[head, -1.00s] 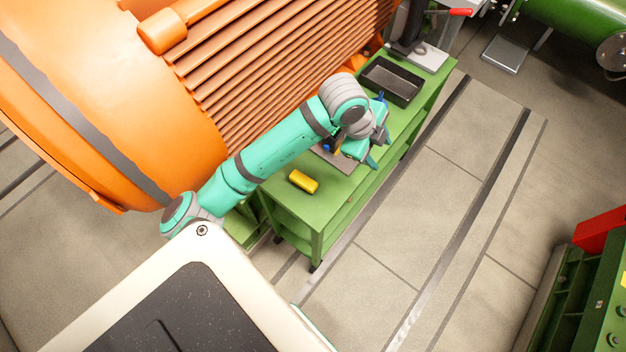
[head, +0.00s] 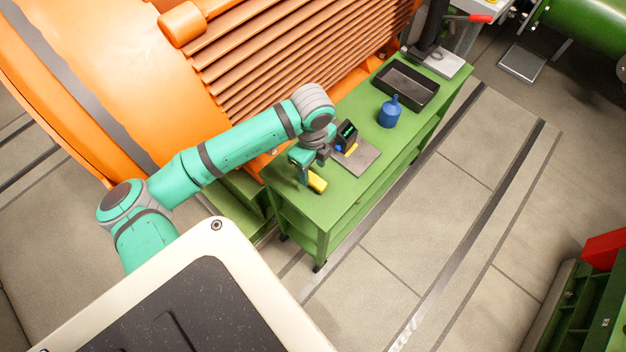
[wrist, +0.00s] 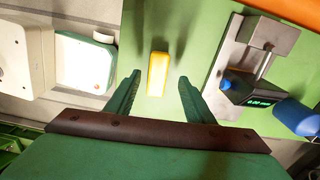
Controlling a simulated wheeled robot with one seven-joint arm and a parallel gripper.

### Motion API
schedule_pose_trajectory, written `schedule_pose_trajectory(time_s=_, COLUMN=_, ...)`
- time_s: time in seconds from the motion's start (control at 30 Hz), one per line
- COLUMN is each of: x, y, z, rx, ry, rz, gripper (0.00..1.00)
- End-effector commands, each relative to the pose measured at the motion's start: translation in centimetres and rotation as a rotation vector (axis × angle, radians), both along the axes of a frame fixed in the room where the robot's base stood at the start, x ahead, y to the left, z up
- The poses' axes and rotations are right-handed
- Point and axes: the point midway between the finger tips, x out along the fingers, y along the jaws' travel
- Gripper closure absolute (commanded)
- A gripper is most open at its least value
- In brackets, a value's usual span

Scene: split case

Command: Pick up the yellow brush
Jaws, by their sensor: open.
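The yellow brush (head: 317,182) lies on the green bench (head: 330,212). In the wrist view the brush (wrist: 158,73) shows as a yellow block, lengthwise between and beyond the fingertips. My gripper (head: 304,174) is open and empty, above the bench beside the brush, partly covering it in the head view. In the wrist view my gripper (wrist: 161,82) has its two green fingers on either side of the brush, apart from it. I cannot tell the exact height of the fingers above the bench.
A grey plate (head: 358,160) with a dark device with a green display (head: 347,133) is right of the brush. A blue bottle (head: 390,113) and a black tray (head: 407,84) stand farther back. A large orange machine (head: 270,60) borders the bench on the left.

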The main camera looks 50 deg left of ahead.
Motion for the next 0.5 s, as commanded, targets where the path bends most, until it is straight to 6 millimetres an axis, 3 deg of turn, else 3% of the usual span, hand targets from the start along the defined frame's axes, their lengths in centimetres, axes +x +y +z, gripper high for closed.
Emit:
schedule_pose_trajectory(time_s=0.3, x=-0.4, y=-0.6, z=-4.0, rx=-0.001, ry=0.001, rz=0.001, gripper=0.52)
schedule_pose_trajectory(time_s=0.5, x=-0.4, y=-0.7, z=-5.0, rx=-0.001, ry=0.000, rz=-0.002, gripper=0.52)
